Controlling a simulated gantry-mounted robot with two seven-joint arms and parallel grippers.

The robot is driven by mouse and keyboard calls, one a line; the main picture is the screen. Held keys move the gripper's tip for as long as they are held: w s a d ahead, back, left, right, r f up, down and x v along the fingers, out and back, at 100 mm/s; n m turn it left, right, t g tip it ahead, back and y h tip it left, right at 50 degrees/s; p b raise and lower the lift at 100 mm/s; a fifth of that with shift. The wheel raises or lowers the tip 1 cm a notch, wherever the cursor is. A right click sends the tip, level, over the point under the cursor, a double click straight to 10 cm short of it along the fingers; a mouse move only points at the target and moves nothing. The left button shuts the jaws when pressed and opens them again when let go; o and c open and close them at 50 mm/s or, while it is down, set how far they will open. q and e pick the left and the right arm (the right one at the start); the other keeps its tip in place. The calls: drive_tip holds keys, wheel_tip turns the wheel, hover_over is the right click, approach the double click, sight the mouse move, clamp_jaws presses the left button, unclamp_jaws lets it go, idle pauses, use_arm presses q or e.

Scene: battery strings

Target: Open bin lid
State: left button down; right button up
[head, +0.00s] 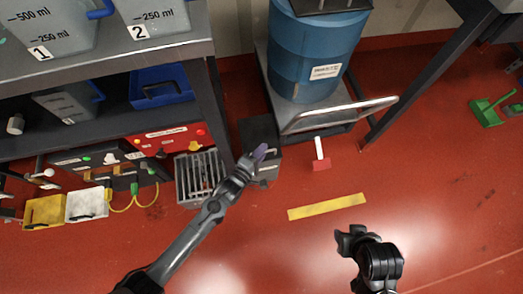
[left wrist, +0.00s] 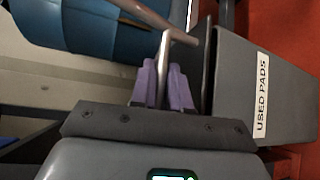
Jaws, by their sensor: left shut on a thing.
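The dark grey bin (head: 260,134) stands on the floor left of the drum cart. In the left wrist view the bin (left wrist: 285,95) shows a USED PADS label, and the thin dark edge of what looks like its lid (left wrist: 206,75) lies left of it. My left gripper (head: 258,153) is over the bin's front part. In the left wrist view its purple fingers (left wrist: 163,88) are shut on a slim metal bar (left wrist: 164,55), seemingly the lid handle. The fingers partly hide the bar. My right gripper (head: 347,242) hangs over the floor at lower right; its jaw state is unclear.
A cart with a silver handle (head: 340,113) carries a blue drum (head: 312,60) behind the bin. A wire crate (head: 199,180) stands close at left. A red-and-white tool (head: 320,158) and yellow strip (head: 327,207) lie right. The front floor is mostly clear.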

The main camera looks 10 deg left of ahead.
sight(258, 143)
use_arm(q)
drive_tip(key=w+a+r+n+g+p, duration=0.2)
drive_tip(key=w+r+p, duration=0.3)
drive_tip(key=r+p, duration=0.4)
drive_tip(key=shift+n+g+p, duration=0.3)
drive_tip(key=shift+g+p, duration=0.5)
drive_tip(key=shift+p, duration=2.3)
drive_tip(key=shift+w, duration=0.1)
drive_tip(key=c, duration=1.2)
unclamp_jaws()
drive_tip(key=shift+f, duration=0.1)
